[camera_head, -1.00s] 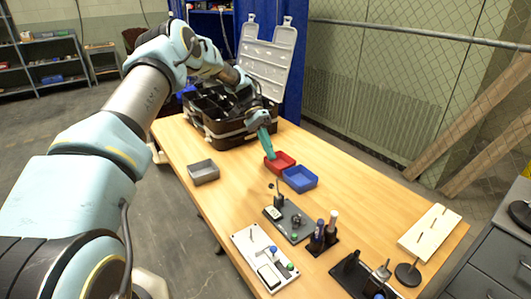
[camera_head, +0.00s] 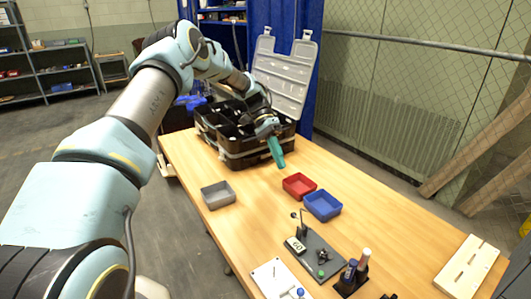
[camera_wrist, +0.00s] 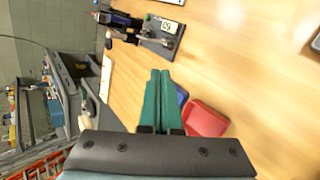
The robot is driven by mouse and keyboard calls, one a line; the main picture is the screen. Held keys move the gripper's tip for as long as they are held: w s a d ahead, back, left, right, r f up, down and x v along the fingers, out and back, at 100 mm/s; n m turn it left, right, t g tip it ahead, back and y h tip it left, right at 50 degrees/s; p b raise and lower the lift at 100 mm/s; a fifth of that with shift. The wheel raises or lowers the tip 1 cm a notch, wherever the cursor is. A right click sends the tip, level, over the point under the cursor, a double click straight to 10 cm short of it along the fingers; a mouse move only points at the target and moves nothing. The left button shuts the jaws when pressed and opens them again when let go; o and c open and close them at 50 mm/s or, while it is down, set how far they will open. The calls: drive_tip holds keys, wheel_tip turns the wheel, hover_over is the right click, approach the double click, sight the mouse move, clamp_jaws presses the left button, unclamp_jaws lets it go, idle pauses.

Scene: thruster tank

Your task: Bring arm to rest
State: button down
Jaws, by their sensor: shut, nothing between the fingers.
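My arm reaches from the left across the table's far end in the head view. My gripper (camera_head: 279,160) hangs over the table in front of the open dark case (camera_head: 240,155), above and behind the red tray. In the wrist view the two green fingers of my gripper (camera_wrist: 160,75) lie side by side, shut and with nothing between them. The fingers partly cover the blue tray in the wrist view.
A red tray (camera_head: 299,186), a blue tray (camera_head: 322,206) and a grey tray (camera_head: 218,195) stand on the wooden table (camera_head: 250,222). Nearer are a dark plate (camera_head: 322,262) with small parts, a white board (camera_head: 281,281) and a pale slotted block (camera_head: 467,266). A wire fence runs along the right.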

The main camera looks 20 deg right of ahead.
drive_tip(key=s+a+r+n+t, duration=0.1)
drive_tip(key=a+r+n+t, duration=0.15)
drive_tip(key=a, duration=0.65)
drive_tip(key=a+r+n+t, duration=0.2)
drive_tip(key=a+n+t, duration=0.15)
drive_tip(key=a, duration=0.65)
drive_tip(key=s+a+r+n+t, duration=0.1)
drive_tip(key=a+r+n+t, duration=0.15)
drive_tip(key=a, duration=0.65)
drive_tip(key=s+a+r+n+t, duration=0.1)
drive_tip(key=s+a+n+t, duration=0.1)
drive_tip(key=s+a+n, duration=0.2)
drive_tip(key=s+a, duration=0.3)
drive_tip(key=a, duration=0.3)
drive_tip(key=shift+s+y, duration=0.2)
drive_tip(key=shift+y, duration=0.1)
